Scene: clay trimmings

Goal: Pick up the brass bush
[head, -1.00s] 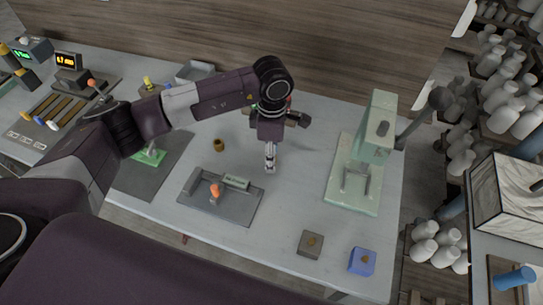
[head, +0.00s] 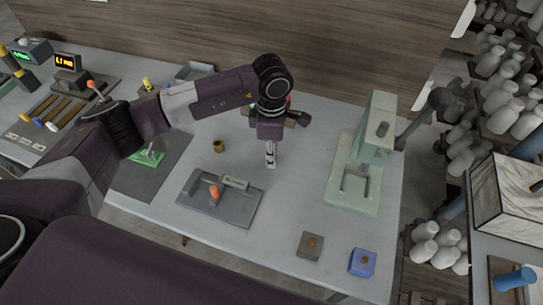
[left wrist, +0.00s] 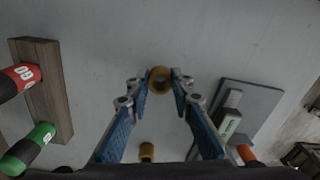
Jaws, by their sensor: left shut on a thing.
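A brass bush (left wrist: 160,80), a short ring seen end-on, sits between the fingertips of my left gripper in the left wrist view. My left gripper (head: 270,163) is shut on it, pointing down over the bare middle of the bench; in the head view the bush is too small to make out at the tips. A second brass piece (head: 218,146) stands on the bench to the left of the gripper; a brass piece (left wrist: 147,152) also shows low in the left wrist view. My right gripper is not in view.
A grey fixture plate (head: 240,211) with an orange-knobbed clamp lies in front of the gripper. A pale green press (head: 374,145) stands to the right. A grey block (head: 310,252) and a blue block (head: 358,266) sit at the front edge. A wooden rack (left wrist: 45,90) holds red and green handles.

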